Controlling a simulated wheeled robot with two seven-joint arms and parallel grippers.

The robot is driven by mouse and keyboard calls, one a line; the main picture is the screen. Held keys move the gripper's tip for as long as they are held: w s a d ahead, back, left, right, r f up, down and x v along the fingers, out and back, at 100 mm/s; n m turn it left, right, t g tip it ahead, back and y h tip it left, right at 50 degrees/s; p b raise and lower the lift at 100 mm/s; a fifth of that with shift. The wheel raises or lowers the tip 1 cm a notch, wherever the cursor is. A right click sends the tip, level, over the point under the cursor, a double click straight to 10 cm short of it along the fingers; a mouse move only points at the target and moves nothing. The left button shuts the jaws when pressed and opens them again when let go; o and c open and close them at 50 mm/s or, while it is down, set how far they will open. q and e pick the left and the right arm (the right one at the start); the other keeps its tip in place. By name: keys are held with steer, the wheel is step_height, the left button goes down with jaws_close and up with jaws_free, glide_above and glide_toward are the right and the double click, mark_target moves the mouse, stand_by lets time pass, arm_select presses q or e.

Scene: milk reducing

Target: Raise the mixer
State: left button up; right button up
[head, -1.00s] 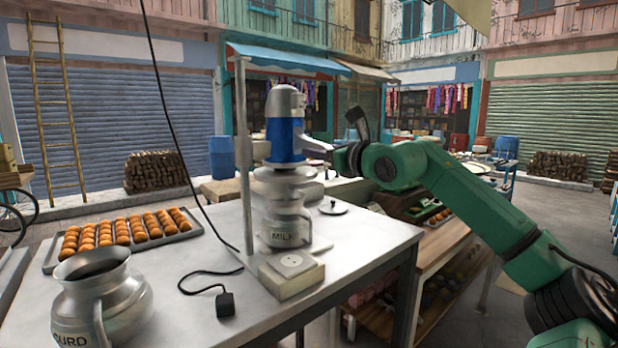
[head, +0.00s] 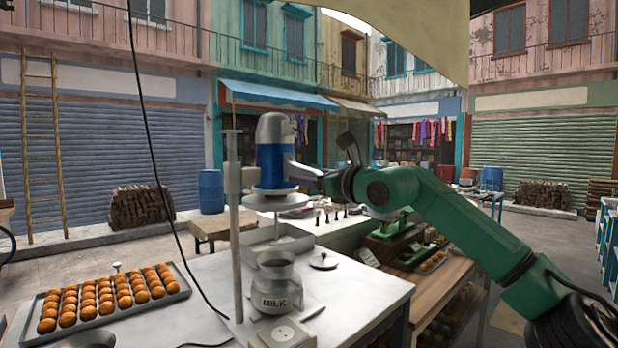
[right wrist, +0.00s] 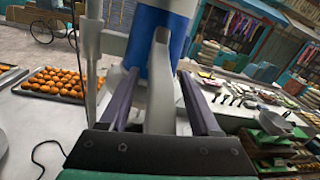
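The mixer (head: 271,152) has a blue body with a grey top and hangs on an upright metal pole (head: 234,235) at its left. A flat disc lid (head: 278,200) hangs under it, with a thin rod below. The disc is clearly above the silver milk can (head: 276,283), which stands on the table with its mouth open. My right gripper (head: 325,178) is at the mixer's right side. My left gripper is out of view.
A small lid (head: 323,261) lies right of the can, and a socket box (head: 288,333) is in front. A tray of round orange sweets (head: 55,326) is at the left. A black cable (head: 163,220) hangs from above. There is air above the mixer.

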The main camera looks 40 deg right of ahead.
steer(key=shift+s+f, duration=0.1)
steer(key=s+b, duration=0.4)
steer(key=s+f+b, duration=0.1)
steer(key=s+b, duration=0.1)
steer(key=b, duration=0.1)
steer(key=shift+a, duration=0.3)
steer(key=s+r+b, duration=0.1)
steer(key=s+b, duration=0.3)
steer(key=s, duration=0.4)
steer(key=shift+s+a, duration=0.2)
steer(key=shift+a, duration=0.2)
